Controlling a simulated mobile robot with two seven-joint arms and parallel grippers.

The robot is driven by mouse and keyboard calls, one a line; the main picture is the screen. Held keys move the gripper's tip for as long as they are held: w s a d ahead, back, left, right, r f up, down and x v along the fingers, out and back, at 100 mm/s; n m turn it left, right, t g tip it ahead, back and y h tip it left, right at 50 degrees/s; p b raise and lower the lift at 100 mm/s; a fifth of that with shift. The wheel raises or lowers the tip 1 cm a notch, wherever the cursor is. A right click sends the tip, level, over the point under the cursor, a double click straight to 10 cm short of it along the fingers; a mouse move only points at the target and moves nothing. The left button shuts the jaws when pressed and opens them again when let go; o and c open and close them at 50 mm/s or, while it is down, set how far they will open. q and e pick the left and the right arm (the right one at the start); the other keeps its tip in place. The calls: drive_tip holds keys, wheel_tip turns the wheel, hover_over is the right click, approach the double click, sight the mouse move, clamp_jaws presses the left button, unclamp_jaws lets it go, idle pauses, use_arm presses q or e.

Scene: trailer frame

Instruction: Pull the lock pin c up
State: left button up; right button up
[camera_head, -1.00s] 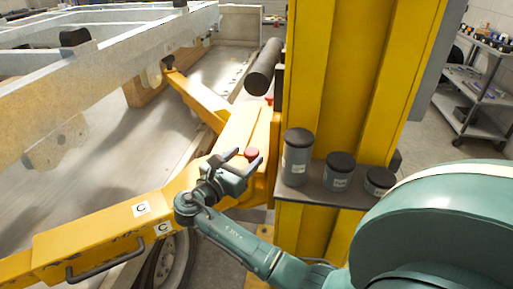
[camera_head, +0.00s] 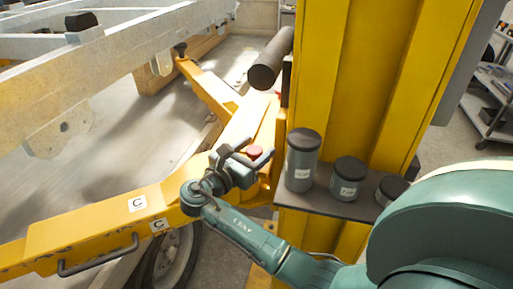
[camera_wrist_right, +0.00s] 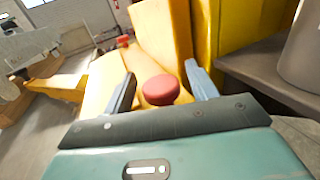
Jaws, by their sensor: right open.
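The lock pin c shows as a round red knob (camera_head: 254,151) on the yellow lift arm marked C (camera_head: 100,217), close to the yellow column. My right gripper (camera_head: 247,152) is open, with its two fingers reaching to either side of the knob. In the right wrist view the red knob (camera_wrist_right: 161,90) sits between the two grey fingertips (camera_wrist_right: 160,82), a little nearer the left one, with gaps on both sides. The pin's shaft below the knob is hidden. My left gripper is in neither view.
A yellow column (camera_head: 350,90) stands right of the knob. A shelf (camera_head: 335,205) on it holds several grey canisters with dark lids, close beside my gripper. A dark cylinder (camera_head: 271,60) is behind. The grey trailer frame (camera_head: 110,65) lies at left.

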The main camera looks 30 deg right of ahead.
clamp_jaws()
idle(0.6)
